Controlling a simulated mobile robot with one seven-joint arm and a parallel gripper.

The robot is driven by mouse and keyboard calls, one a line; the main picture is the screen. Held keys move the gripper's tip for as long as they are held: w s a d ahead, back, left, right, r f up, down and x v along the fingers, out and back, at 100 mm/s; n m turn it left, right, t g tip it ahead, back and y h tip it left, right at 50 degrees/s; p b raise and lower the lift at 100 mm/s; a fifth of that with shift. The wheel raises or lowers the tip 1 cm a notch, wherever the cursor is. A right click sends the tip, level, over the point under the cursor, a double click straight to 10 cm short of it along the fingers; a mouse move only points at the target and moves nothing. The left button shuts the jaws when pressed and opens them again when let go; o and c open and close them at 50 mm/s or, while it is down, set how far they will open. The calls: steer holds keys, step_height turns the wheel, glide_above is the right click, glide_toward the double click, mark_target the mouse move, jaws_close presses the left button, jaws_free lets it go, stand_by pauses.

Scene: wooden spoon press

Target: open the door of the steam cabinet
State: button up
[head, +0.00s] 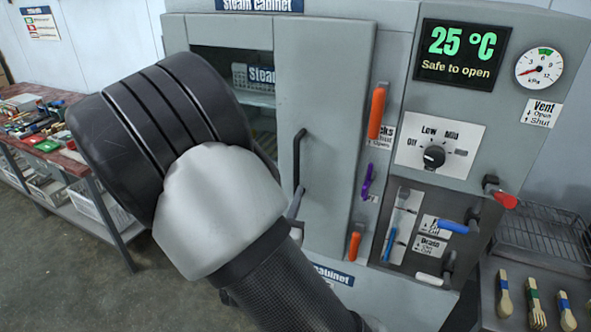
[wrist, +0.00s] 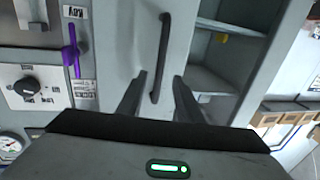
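The steam cabinet (head: 235,32) stands ahead. Its grey door (head: 335,100) appears ajar, with a gap at its left showing shelves inside. The dark bar handle (head: 299,170) stands upright near the door's left side. In the wrist view, the handle (wrist: 163,50) runs down between the tips of my gripper (wrist: 160,76). The fingers are apart, with space visible on both sides of the bar. Contact cannot be made out. In the head view my wrist hides most of the gripper and part of the cabinet opening.
Orange lock handles (head: 377,112) and a purple key (head: 367,180) sit right of the door. The display (head: 459,55) reads 25 °C, "Safe to open". Blue and red levers (head: 500,196) stick out at the right. A cluttered bench (head: 75,165) stands left, with clear floor before it.

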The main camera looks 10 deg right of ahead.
mark_target(296, 173)
steer(key=p+x, duration=0.1)
steer(key=x, duration=0.9)
steer(key=shift+w, duration=0.1)
jaws_close()
